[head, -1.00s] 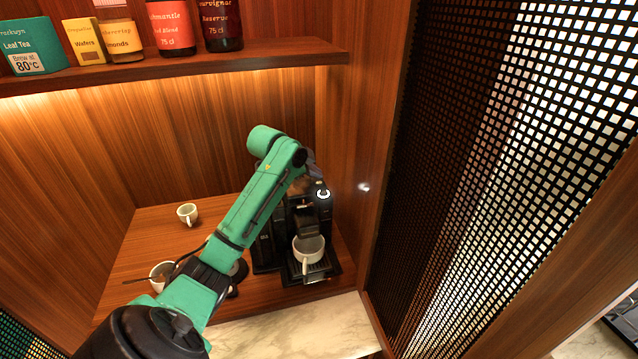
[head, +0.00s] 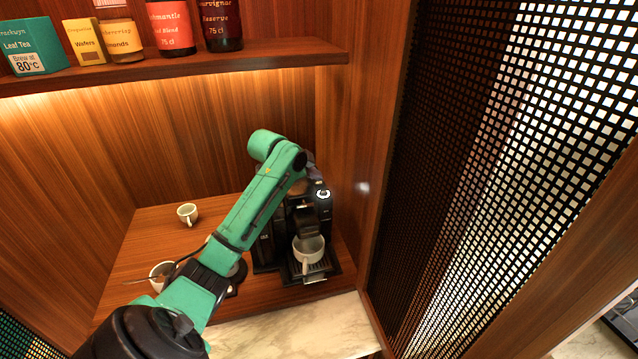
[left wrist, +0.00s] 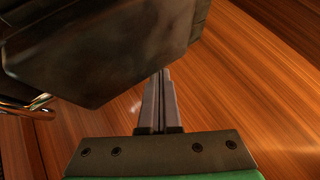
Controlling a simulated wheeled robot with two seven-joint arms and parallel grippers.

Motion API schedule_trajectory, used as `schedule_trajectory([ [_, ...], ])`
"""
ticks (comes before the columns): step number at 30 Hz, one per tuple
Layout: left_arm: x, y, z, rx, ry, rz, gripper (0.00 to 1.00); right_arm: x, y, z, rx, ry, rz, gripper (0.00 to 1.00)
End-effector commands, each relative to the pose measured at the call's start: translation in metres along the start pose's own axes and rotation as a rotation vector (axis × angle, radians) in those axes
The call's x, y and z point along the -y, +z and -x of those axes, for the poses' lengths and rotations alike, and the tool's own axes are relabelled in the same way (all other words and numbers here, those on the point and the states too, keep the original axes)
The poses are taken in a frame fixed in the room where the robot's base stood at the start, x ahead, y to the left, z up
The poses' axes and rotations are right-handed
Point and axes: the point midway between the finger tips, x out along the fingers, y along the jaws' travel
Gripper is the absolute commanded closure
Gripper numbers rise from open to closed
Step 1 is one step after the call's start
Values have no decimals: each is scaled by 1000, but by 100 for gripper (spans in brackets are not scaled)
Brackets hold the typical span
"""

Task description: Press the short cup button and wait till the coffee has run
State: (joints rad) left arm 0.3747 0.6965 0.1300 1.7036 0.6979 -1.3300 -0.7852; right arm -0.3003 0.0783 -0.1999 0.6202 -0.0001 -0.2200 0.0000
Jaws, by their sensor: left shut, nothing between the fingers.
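The black coffee machine (head: 265,248) stands at the right of the wooden counter. A white ring light (head: 323,194) glows on its upper front; I cannot make out which button is the short cup one. A white cup (head: 308,250) stands on the drip tray under the spout, and no coffee stream can be made out. My left gripper (head: 315,174) is at the top of the machine, just above the ring, partly hidden by my arm. In the left wrist view its fingers (left wrist: 162,76) are together and empty, beside a dark machine part (left wrist: 95,45). Contact cannot be told. My right gripper is out of view.
A small white cup (head: 187,214) and another white cup with a spoon (head: 161,274) stand on the counter at left. A shelf (head: 180,68) with boxes and bottles runs above. A wooden side wall (head: 362,150) stands close to the machine's right.

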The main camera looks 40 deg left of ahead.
Motion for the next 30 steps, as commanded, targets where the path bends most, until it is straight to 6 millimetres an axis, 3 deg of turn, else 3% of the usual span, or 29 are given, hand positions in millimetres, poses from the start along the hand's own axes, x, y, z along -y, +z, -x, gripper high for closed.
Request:
schedule_trajectory([
  [30, -9, 9, -10, 9, 11, 1, 100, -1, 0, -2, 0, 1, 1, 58],
])
